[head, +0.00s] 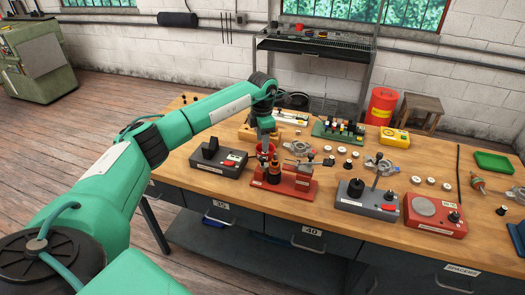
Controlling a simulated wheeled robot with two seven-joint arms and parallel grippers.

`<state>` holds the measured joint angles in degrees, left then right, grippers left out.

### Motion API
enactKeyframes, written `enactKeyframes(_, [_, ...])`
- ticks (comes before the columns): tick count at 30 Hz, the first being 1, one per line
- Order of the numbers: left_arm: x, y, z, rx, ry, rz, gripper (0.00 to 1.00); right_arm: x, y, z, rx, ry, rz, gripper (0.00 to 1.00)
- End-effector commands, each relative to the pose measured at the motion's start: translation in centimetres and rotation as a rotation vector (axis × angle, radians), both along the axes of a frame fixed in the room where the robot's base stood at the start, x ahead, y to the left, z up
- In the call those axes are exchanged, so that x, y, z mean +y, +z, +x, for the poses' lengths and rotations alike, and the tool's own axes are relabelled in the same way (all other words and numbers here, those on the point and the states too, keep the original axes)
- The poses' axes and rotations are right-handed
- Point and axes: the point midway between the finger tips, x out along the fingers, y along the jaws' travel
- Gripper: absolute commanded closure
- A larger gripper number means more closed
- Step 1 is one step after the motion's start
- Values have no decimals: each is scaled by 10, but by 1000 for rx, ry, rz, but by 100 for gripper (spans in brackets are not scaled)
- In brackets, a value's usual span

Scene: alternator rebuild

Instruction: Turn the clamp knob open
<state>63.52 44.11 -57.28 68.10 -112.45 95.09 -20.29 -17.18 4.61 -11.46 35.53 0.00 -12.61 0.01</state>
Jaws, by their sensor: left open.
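A red fixture (296,188) stands near the front edge of the wooden bench. I cannot tell for sure which part is the clamp knob. My left gripper (269,142) points down just above and behind the left part of the red fixture. It is open; its fingertips are small and partly merge with the fixture, so contact is unclear. My right gripper is out of view.
A dark box with a black block (219,157) stands left of the fixture. A grey lever press (367,198) and a red round-plate unit (435,214) stand to its right. Small parts and a green rack (338,130) lie behind. The bench's front left corner (165,168) is bare.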

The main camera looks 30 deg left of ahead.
Motion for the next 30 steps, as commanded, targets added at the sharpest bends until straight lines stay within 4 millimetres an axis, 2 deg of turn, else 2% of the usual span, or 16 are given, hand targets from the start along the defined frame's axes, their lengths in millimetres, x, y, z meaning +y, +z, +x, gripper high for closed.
enactKeyframes(1, [0, -9, -1, 5, 1, 0, 55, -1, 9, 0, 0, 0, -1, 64])
enactKeyframes(6, [-1, -41, -1, 3, 1, -2, 55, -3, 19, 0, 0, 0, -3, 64])
enactKeyframes(12, [-1, -64, 0, 1, 1, -1, 55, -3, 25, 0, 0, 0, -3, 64])
enactKeyframes(23, [0, -71, 0, -2, 0, -1, 55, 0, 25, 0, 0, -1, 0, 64])
enactKeyframes(30, [0, -71, 0, -2, 1, -1, 100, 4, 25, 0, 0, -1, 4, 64])
